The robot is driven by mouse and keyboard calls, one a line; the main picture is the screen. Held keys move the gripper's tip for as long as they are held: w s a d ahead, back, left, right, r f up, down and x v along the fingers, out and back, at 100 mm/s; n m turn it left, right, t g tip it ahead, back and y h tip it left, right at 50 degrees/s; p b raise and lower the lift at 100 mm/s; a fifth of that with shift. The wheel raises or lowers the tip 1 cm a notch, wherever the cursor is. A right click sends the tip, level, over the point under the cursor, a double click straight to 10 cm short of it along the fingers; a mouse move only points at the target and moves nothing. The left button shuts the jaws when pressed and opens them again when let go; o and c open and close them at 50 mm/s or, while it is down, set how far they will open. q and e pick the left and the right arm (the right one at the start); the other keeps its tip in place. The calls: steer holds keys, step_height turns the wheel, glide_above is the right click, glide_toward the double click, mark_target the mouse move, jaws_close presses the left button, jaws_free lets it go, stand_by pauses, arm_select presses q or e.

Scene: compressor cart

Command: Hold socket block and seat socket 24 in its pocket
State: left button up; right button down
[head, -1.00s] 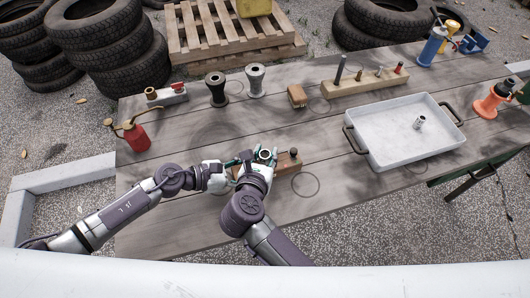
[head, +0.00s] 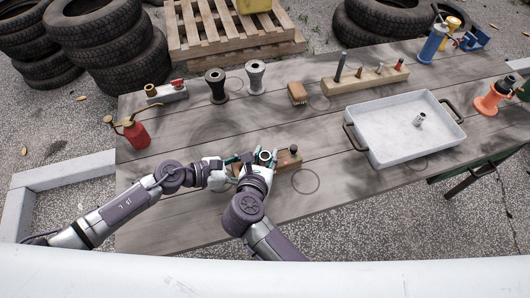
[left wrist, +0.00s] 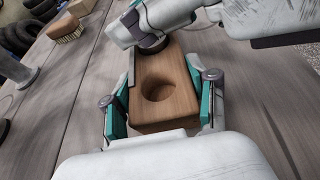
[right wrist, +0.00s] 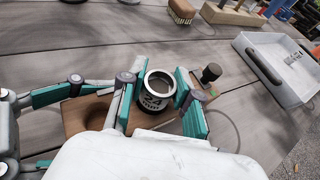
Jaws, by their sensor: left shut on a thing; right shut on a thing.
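The wooden socket block (left wrist: 160,115) lies on the table with my left gripper (left wrist: 165,88) shut across its sides. A round, empty pocket (left wrist: 159,89) shows between the left fingers. My right gripper (right wrist: 155,98) is shut on socket 24 (right wrist: 154,103), a shiny metal ring with dark markings, held upright over the middle of the block. The socket also shows in the head view (head: 265,155). Its lower end is hidden, so I cannot tell whether it is in a pocket. A dark peg-like piece (right wrist: 211,72) stands at the block's right end.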

mark_target(263, 162)
steer(key=shift+f, duration=0.6)
steer(key=c, duration=0.7)
jaws_free()
steer(key=shift+c, duration=0.2)
steer(key=shift+f, duration=0.1)
steer(key=v, duration=0.7)
steer(key=shift+s+a+r, duration=0.1)
steer(key=shift+s+r, duration=0.1)
steer(key=shift+r, duration=0.05)
arm_select(q)
steer(key=o, duration=1.4)
steer(key=shift+o, duration=0.2)
